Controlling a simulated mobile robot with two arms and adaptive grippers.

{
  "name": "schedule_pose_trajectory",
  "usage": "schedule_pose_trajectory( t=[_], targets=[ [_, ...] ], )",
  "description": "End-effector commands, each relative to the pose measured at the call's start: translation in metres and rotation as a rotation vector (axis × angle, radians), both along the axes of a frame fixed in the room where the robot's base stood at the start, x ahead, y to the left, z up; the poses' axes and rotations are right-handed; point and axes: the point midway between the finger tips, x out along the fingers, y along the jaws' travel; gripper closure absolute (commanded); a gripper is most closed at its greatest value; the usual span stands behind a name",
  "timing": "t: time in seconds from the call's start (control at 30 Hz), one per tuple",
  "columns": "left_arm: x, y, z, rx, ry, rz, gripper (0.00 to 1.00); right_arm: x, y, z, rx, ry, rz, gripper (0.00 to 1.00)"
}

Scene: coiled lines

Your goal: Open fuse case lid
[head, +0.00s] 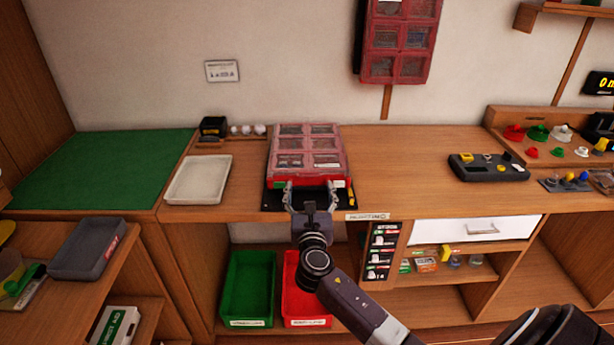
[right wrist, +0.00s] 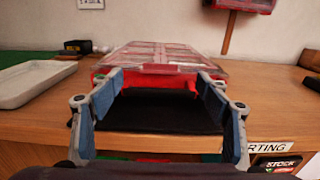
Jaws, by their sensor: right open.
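The fuse case (head: 306,158) sits on a black mat (head: 272,199) on the wooden bench, a red box with a clear, pinkish compartment lid. The lid (head: 308,144) looks closed. In the right wrist view the lid (right wrist: 155,54) shows from the front, above the case's red front edge (right wrist: 160,80). My right gripper (head: 311,190) is open at the front of the case; its fingers also show in the right wrist view (right wrist: 160,92), spread to either side of the front edge. No object is held between them. I cannot tell whether the fingertips touch the case. My left gripper is not in view.
A white tray (head: 199,180) and a green mat (head: 105,168) lie to the left. A black device (head: 488,167) lies to the right, with clear bench between. Green (head: 248,290) and red (head: 305,295) bins stand below. A similar red case (head: 402,40) hangs on the wall.

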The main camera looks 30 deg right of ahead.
Motion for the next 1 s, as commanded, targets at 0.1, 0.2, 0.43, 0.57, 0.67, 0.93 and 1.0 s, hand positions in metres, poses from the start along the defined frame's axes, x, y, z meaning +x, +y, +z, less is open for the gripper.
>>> schedule_pose_trajectory(
  t=[0.1, 0.2, 0.43, 0.57, 0.67, 0.93, 1.0],
  targets=[
    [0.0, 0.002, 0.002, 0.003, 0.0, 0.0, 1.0, 0.018, -0.011, 0.001, -0.001, -0.001, -0.002, 0.3],
    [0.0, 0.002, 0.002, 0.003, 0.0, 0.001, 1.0, 0.029, -0.018, 0.001, 0.001, -0.001, -0.001, 0.3],
    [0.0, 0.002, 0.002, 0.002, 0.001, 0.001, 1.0, 0.044, -0.027, 0.0, 0.002, 0.0, 0.001, 0.3],
    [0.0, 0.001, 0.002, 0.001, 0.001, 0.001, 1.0, 0.045, -0.028, 0.0, 0.003, -0.001, 0.001, 0.3],
    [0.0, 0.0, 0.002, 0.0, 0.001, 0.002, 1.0, 0.045, -0.028, -0.001, 0.003, -0.001, 0.001, 0.3],
    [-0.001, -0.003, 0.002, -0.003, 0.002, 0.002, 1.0, 0.045, -0.028, -0.001, 0.004, 0.0, 0.001, 0.54],
    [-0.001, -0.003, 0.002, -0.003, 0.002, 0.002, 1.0, 0.045, -0.028, -0.001, 0.004, 0.0, 0.001, 0.61]
  ],
)
